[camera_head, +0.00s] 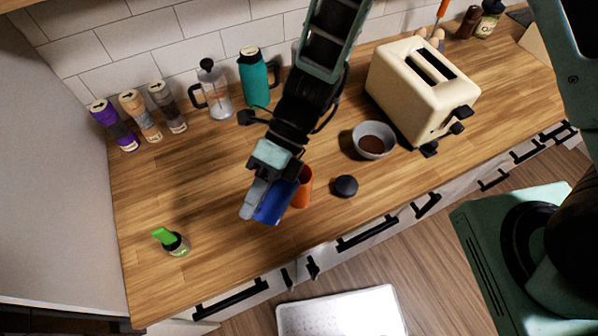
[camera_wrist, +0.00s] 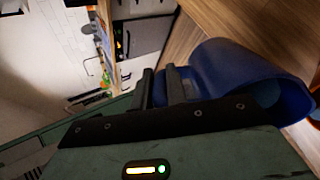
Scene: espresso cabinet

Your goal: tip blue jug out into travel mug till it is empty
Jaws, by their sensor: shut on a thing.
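My gripper (camera_head: 256,194) is shut on the blue jug (camera_head: 275,205) above the front middle of the counter. In the wrist view the jug (camera_wrist: 225,72) extends right from the fingers (camera_wrist: 162,88), tilted well over, with its wide rim toward the right. An orange cup-like vessel (camera_head: 304,186), which looks like the travel mug, stands just right of the jug in the head view, partly hidden by the jug and gripper. A round black lid (camera_head: 345,186) lies to its right.
A grey bowl of brown contents (camera_head: 373,140) and a cream toaster (camera_head: 422,88) stand to the right. A teal flask (camera_head: 254,78), a glass press (camera_head: 214,90) and several grinders (camera_head: 141,114) line the back. The left counter is mostly clear.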

